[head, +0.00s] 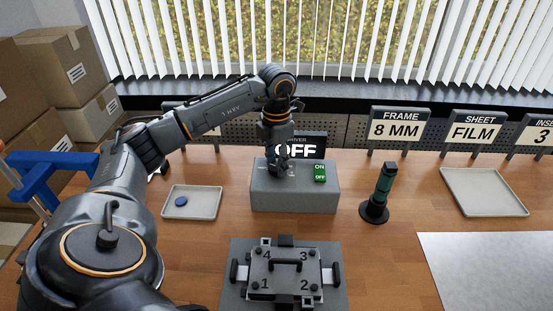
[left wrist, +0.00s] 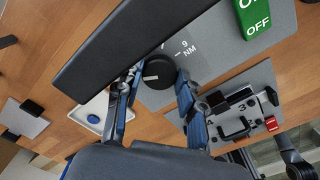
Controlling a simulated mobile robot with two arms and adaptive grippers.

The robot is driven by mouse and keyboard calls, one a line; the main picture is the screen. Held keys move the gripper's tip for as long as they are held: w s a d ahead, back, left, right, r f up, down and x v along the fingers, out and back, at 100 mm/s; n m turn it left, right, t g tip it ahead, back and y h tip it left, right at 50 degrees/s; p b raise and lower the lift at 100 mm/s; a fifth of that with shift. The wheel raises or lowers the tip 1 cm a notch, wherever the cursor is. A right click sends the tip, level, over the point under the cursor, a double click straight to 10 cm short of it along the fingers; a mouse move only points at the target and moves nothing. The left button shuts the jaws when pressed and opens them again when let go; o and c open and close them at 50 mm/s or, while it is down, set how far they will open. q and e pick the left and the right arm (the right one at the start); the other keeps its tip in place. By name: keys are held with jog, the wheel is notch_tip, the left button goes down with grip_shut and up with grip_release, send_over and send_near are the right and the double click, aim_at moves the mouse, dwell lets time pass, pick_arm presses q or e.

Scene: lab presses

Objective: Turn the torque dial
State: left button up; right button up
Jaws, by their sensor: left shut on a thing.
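The torque dial (left wrist: 158,73) is a round black knob with a pale pointer mark, on top of the grey control box (head: 295,197). A "9" and "NM" are printed beside it in the left wrist view. My left gripper (head: 281,170) reaches down onto the box top; its fingers (left wrist: 157,84) are shut on the dial, one on either side. The gripper hides the dial in the head view. The box's green ON/OFF switch (head: 320,173) is to the right of the gripper. My right gripper is not in view.
A small tray with a blue disc (head: 181,201) is on the left. A numbered fixture (head: 285,272) lies in front. A dark green driver (head: 382,186) stands on the right, near an empty tray (head: 484,191).

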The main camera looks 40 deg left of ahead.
aim_at(276, 166)
pick_arm(q)
jog(key=o, duration=0.9)
notch_tip(276, 166, up, 12)
dwell(0.7)
